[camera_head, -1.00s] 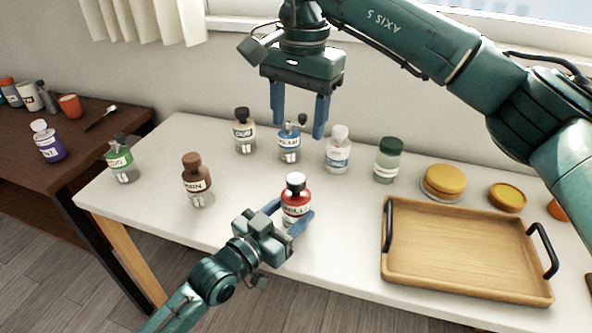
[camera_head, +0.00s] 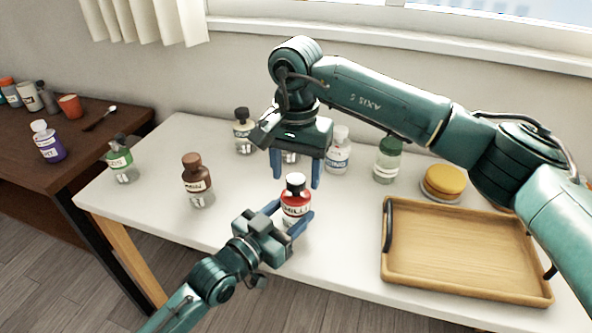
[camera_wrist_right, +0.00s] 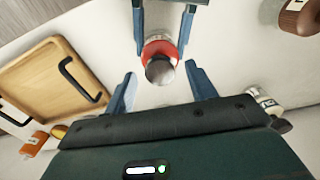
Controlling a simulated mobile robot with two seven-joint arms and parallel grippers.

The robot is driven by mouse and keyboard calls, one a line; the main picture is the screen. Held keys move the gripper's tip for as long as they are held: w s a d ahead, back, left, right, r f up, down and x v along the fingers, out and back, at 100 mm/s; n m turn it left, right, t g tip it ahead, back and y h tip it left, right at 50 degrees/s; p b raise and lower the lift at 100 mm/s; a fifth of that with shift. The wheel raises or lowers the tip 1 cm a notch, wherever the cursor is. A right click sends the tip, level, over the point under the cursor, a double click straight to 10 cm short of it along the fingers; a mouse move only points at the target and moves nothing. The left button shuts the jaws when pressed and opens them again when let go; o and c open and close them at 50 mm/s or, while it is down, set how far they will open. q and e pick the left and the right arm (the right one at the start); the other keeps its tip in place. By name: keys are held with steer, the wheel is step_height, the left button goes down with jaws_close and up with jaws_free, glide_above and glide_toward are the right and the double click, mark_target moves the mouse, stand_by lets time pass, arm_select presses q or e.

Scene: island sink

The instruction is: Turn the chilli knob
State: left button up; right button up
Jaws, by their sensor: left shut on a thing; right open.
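The chilli bottle (camera_head: 296,204) has a red label and a black knob with a white top (camera_head: 295,181). It stands upright near the front edge of the white table. My left gripper (camera_head: 290,222) is shut on the bottle's body from the front. My right gripper (camera_head: 296,180) points down with its fingers open and empty, just above and behind the knob. In the right wrist view the knob (camera_wrist_right: 160,70) shows from above, ahead of the open right fingertips (camera_wrist_right: 164,82), with the red bottle (camera_wrist_right: 161,46) between the left gripper's fingers.
A brown-capped bottle (camera_head: 197,182) stands left of the chilli bottle. Several other bottles stand behind, one mostly hidden by my right gripper. A wooden tray (camera_head: 465,289) with black handles lies to the right.

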steer(key=shift+f, duration=0.25)
steer(key=c, duration=1)
steer(key=shift+m, duration=0.3)
steer(key=m, duration=0.4)
steer(key=shift+m, duration=0.3)
steer(key=m, duration=1)
steer(key=shift+m, duration=0.4)
steer(key=m, duration=0.5)
steer(key=shift+m, duration=0.3)
